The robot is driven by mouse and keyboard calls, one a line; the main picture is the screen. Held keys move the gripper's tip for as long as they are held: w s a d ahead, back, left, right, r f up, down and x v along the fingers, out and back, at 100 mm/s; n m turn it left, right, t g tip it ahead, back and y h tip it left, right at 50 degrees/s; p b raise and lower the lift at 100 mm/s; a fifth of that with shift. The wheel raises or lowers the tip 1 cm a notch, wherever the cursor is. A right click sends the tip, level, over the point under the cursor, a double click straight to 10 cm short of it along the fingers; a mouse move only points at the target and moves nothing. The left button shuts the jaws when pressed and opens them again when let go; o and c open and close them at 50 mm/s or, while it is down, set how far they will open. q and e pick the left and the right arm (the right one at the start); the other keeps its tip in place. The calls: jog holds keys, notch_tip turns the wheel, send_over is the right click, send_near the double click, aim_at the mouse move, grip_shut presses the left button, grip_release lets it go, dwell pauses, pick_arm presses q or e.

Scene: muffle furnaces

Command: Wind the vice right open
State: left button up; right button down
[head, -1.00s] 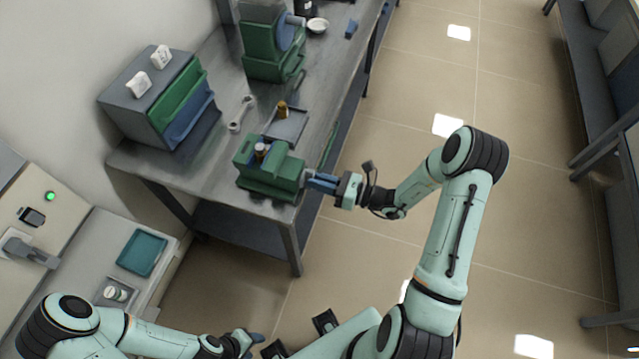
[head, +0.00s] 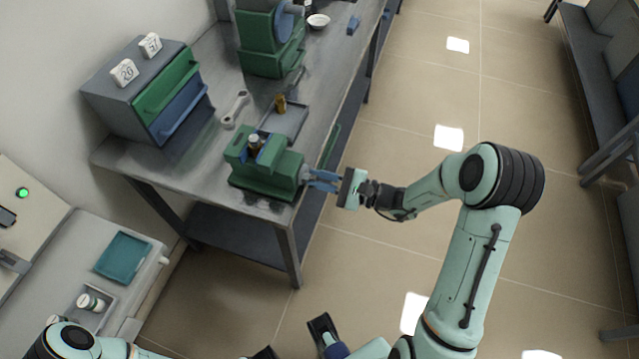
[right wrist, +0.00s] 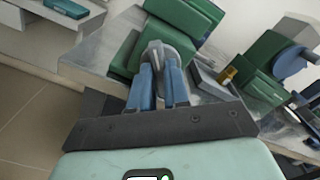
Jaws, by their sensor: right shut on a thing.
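The green vice (head: 262,182) stands at the near right corner of the grey workbench. A small dark piece with a pale top (head: 254,143) stands upright at its jaws; I cannot tell whether it is clamped. My right gripper (head: 314,180) is at the vice's right end, its blue fingers shut on the grey vice handle (head: 303,174). In the right wrist view the fingers (right wrist: 158,62) sit around the grey rounded handle (right wrist: 155,50), with the green vice body (right wrist: 185,14) behind. The jaw gap is hard to see.
A tray (head: 288,122) with a brass piece (head: 280,104) and a spanner (head: 235,108) lie behind the vice. A drawer cabinet (head: 110,95) stands left, a green machine (head: 268,50) farther back. Open floor (head: 400,270) lies right of the bench.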

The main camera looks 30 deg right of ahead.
pick_arm(q)
jog(key=shift+w+f+t+b, duration=0.15)
jog(key=shift+w+f+b, duration=0.25)
jog(key=shift+f+b, duration=0.55)
jog(key=shift+w+f+t+b, duration=0.15)
jog(key=shift+w+f+b, duration=0.25)
jog(key=shift+f+b, duration=0.45)
pick_arm(e)
jog(key=shift+n, duration=1.8)
jog(key=c, duration=1.1)
grip_release()
pick_arm(q)
jog(key=shift+r, duration=0.15)
pick_arm(e)
jog(key=v, duration=1.3)
jog(key=shift+s, duration=0.25)
jog(key=shift+d, duration=0.1)
